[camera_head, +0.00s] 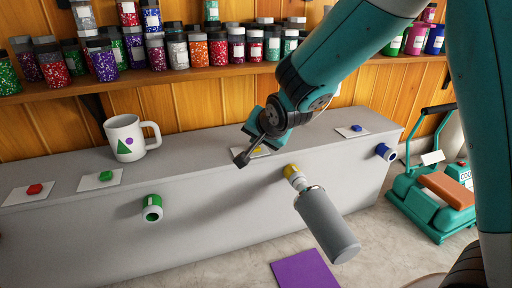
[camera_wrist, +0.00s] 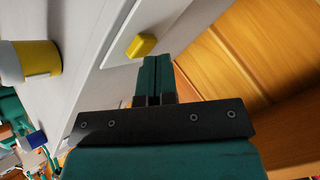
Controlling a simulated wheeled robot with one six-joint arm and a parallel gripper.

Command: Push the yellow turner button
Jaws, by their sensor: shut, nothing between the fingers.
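The yellow turner button (camera_wrist: 141,45) sits on a white plate (camera_wrist: 125,38) on top of the grey counter. In the head view, only a bit of the yellow button (camera_head: 258,149) shows behind my gripper. My gripper (camera_head: 242,160) is shut and empty, just in front of the button. In the wrist view, its closed fingertips (camera_wrist: 157,62) lie just below the button, and I cannot tell whether they touch it.
Red (camera_head: 34,189), green (camera_head: 106,176) and blue (camera_head: 356,128) buttons sit on the same grey counter (camera_head: 200,150). A white mug (camera_head: 126,138) stands near the green one. Jars fill the shelf (camera_head: 180,78) behind. A purple sheet (camera_head: 305,270) lies on the floor.

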